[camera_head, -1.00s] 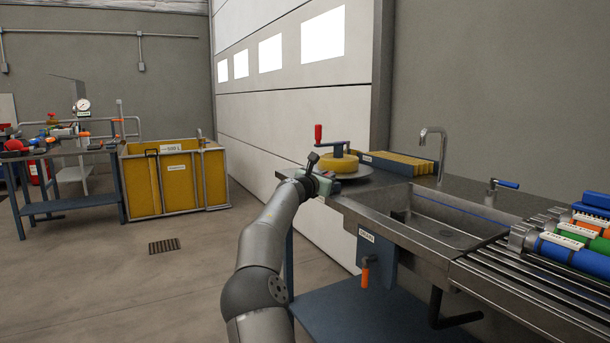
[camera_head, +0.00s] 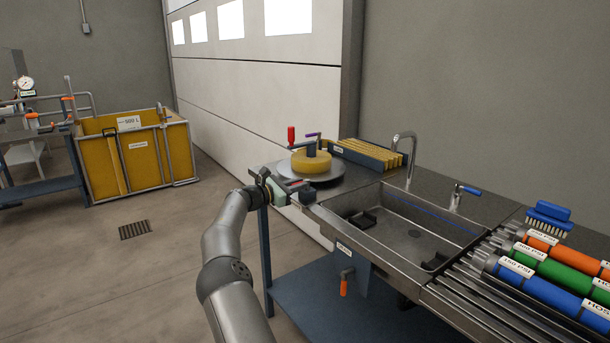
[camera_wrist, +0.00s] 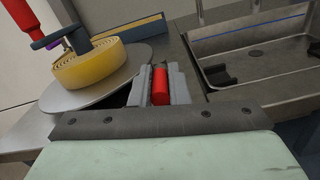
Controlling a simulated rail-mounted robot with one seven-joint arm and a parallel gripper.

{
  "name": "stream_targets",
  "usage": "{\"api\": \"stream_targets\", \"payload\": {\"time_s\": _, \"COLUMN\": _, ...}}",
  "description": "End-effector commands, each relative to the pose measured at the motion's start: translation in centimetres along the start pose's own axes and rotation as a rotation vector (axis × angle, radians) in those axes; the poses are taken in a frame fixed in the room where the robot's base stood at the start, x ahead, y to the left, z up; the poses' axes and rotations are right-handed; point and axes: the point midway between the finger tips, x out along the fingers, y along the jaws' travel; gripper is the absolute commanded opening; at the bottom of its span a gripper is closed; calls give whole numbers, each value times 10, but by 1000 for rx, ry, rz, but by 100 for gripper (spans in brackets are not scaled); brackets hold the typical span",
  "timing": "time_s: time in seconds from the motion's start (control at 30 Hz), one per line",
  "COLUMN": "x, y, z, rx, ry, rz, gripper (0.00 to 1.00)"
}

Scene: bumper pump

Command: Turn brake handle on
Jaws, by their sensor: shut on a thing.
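A red cylindrical grip (camera_wrist: 160,86), apparently the brake handle, lies between the grey fingers of my gripper (camera_wrist: 161,72) in the wrist view. My gripper (camera_head: 293,185) is shut on it beside the round metal plate (camera_head: 336,181) at the left end of the bench in the head view. The rest of the handle and its mount are hidden by the gripper. A yellow hose roll (camera_head: 311,163) sits on the plate; it also shows in the wrist view (camera_wrist: 92,68).
A metal sink (camera_head: 400,226) is right of my gripper. An orange-handled valve (camera_head: 344,284) hangs below the bench front.

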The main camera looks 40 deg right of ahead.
Motion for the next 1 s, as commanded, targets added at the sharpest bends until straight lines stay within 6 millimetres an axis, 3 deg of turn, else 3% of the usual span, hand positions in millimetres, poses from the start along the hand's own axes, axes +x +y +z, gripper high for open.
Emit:
{"api": "stream_targets", "payload": {"time_s": 0.47, "x": -2, "y": 0, "z": -1, "rx": 0, "ry": 0, "rz": -6, "gripper": 0}}
{"api": "stream_targets", "payload": {"time_s": 0.5, "x": -2, "y": 0, "z": -1, "rx": 0, "ry": 0, "rz": -6, "gripper": 21}}
{"api": "stream_targets", "payload": {"time_s": 0.57, "x": -2, "y": 0, "z": -1, "rx": 0, "ry": 0, "rz": -6, "gripper": 37}}
{"api": "stream_targets", "payload": {"time_s": 0.87, "x": -4, "y": 1, "z": -1, "rx": 0, "ry": -1, "rz": -5, "gripper": 37}}
{"api": "stream_targets", "payload": {"time_s": 1.0, "x": -16, "y": 2, "z": 0, "rx": 1, "ry": 0, "rz": -4, "gripper": 37}}
